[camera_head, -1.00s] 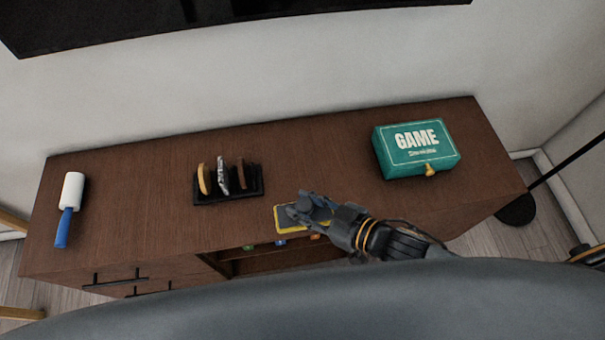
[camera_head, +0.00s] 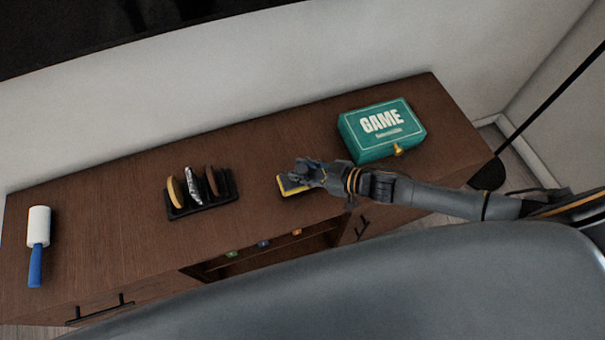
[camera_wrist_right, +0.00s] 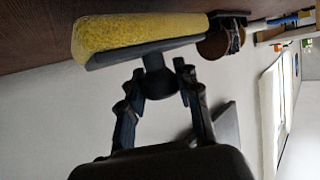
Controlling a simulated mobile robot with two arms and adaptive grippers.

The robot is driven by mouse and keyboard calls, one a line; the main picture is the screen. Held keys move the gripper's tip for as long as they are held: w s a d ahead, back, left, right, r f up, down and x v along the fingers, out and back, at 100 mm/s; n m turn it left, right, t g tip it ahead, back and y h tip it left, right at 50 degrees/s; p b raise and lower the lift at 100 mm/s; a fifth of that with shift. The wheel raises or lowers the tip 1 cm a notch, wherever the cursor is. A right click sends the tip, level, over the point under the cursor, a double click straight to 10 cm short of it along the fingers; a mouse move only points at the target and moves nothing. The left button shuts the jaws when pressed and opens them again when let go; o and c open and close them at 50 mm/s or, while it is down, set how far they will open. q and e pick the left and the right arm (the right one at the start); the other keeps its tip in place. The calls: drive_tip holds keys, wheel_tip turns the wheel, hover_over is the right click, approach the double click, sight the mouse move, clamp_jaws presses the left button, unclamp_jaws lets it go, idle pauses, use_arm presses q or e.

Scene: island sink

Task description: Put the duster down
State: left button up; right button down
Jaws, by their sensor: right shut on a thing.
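The duster is a yellow pad (camera_head: 291,187) with a dark grey back and a knob-like grip. My right gripper (camera_head: 305,171) is shut on it over the brown cabinet top (camera_head: 255,150), between the disc rack and the green box. In the right wrist view the gripper's fingers (camera_wrist_right: 157,78) close around the grip, and the yellow pad (camera_wrist_right: 130,32) faces the wood. The pad is at or very close to the surface; I cannot tell if it touches. My left gripper is not in view.
A black rack (camera_head: 212,203) with three round pieces stands left of the duster. A green GAME box (camera_head: 380,132) stands to its right, behind my arm. A white and blue lint roller (camera_head: 38,240) lies at the far left. Bare wood surrounds the duster.

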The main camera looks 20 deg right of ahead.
drive_tip(key=shift+s+f, duration=0.1)
drive_tip(key=shift+f, duration=1)
drive_tip(key=shift+f, duration=0.1)
drive_tip(key=c, duration=1)
unclamp_jaws()
drive_tip(key=shift+o, duration=0.2)
drive_tip(key=v, duration=1.2)
drive_tip(key=shift+a, duration=0.15)
